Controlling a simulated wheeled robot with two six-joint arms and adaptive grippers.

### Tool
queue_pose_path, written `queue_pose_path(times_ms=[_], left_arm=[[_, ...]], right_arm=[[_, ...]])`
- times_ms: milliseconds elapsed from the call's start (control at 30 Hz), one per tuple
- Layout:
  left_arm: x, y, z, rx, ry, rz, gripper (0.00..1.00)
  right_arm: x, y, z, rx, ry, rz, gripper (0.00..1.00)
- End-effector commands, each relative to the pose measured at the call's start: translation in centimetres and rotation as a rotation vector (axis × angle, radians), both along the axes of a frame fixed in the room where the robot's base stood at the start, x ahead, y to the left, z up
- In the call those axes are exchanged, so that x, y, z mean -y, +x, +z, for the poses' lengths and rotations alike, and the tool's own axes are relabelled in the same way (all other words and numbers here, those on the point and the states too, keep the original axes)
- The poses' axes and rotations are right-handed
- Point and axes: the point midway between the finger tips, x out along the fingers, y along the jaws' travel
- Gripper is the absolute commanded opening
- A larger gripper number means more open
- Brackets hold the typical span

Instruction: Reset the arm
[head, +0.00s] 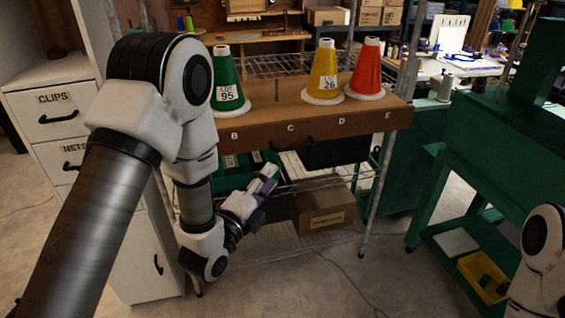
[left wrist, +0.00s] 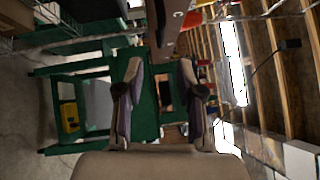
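My left arm (head: 150,120) reaches in from the left in the head view and bends down at the elbow. My left gripper (head: 265,187) is in front of the rack, below the brown shelf and left of a cardboard box. In the left wrist view my left gripper (left wrist: 159,68) has its two fingers apart, with nothing held between them. Part of my right arm (head: 540,250) shows at the lower right edge of the head view. My right gripper is out of view.
Green (head: 226,80), yellow (head: 323,72) and red (head: 366,70) thread cones stand on the brown shelf (head: 280,125). The cardboard box (head: 325,210) is on the lower wire rack. White drawers (head: 58,115) stand left, a green bench (head: 500,150) right. Open floor lies in front.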

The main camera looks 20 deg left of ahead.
Motion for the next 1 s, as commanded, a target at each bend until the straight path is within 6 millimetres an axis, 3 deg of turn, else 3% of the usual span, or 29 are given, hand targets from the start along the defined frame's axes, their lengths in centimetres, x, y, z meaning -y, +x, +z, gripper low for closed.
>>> queue_pose_path(times_ms=[167, 267, 367, 500, 633, 700, 800, 900, 1000], left_arm=[[0.0, -0.2, -1.0, -0.027, 0.000, 0.000, 0.37], [-0.1, -1.4, -4.9, -0.128, -0.001, 0.004, 0.37], [-0.8, -4.2, -11.8, -0.353, -0.020, 0.033, 0.37], [-2.1, -11.4, -22.4, -0.842, -0.304, 0.179, 0.37], [-3.4, -20.8, -29.2, -1.264, -0.702, 0.549, 0.37], [-3.9, -24.8, -30.7, -1.386, -0.916, 0.815, 0.37], [-4.2, -28.5, -31.3, -1.434, -1.149, 1.149, 0.37], [-4.2, -30.2, -31.4, -1.413, -1.283, 1.343, 0.37], [-4.2, -30.4, -31.4, -1.387, -1.339, 1.398, 0.37]], right_arm=[[0.0, 0.0, 0.3, 0.000, 0.000, 0.000, 0.40], [0.0, 0.0, 1.3, 0.000, 0.000, 0.000, 0.40], [0.0, 0.0, 2.4, 0.000, 0.000, 0.000, 0.40], [0.0, 0.0, 3.3, 0.000, 0.000, 0.000, 0.40], [0.0, 0.0, 3.8, 0.000, 0.000, 0.000, 0.40], [0.0, 0.0, 3.7, 0.000, 0.000, 0.000, 0.40], [0.0, 0.0, 3.6, 0.000, 0.000, 0.000, 0.40], [0.0, 0.0, 3.6, 0.000, 0.000, 0.000, 0.40], [0.0, 0.0, 3.6, 0.000, 0.000, 0.000, 0.40]])
